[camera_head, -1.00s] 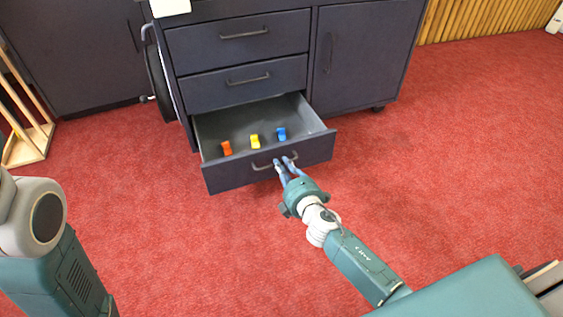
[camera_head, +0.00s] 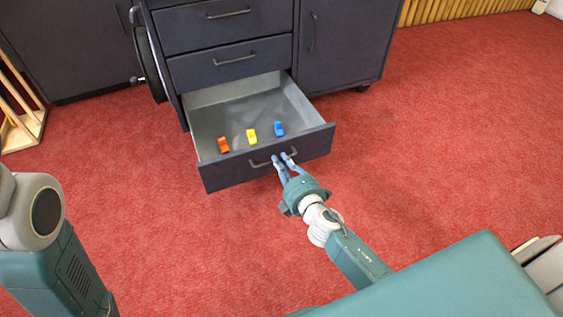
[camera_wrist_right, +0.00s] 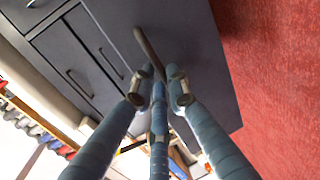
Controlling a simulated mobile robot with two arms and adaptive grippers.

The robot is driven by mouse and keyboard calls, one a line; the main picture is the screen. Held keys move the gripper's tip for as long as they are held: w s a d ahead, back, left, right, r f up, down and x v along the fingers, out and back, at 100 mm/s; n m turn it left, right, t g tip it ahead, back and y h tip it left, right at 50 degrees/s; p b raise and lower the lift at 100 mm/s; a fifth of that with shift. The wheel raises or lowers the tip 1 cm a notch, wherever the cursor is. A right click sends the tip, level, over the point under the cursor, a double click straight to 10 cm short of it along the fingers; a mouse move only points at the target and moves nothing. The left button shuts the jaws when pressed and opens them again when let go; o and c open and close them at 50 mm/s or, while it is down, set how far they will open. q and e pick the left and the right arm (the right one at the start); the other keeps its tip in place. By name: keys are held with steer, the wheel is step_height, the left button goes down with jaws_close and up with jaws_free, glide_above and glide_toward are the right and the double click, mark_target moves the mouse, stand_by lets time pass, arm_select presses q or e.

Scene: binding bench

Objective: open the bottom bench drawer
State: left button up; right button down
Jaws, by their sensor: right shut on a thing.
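The bottom bench drawer (camera_head: 222,176) is pulled well out of the dark bench, its grey inside showing. An orange piece (camera_head: 223,145), a yellow piece (camera_head: 251,136) and a blue piece (camera_head: 279,128) lie in it near the front. My right gripper (camera_head: 283,161) is shut on the drawer's handle (camera_head: 260,164), toward its right end. The right wrist view shows the blue fingers (camera_wrist_right: 160,85) around the handle bar (camera_wrist_right: 148,48). Of my left arm only a link shows at the left edge; its gripper is out of view.
Two closed drawers (camera_head: 226,66) are above, and a closed cabinet door (camera_head: 338,38) is to their right. A wheel stands at the bench's left side. A wooden rack (camera_head: 25,128) is at the far left. Red carpet (camera_head: 430,150) in front and to the right is clear.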

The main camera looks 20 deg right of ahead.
steer(key=c, duration=1.7)
jaws_free()
steer(key=shift+s, duration=0.1)
steer(key=v, duration=1.1)
steer(key=shift+s+r, duration=0.1)
steer(key=shift+s, duration=0.25)
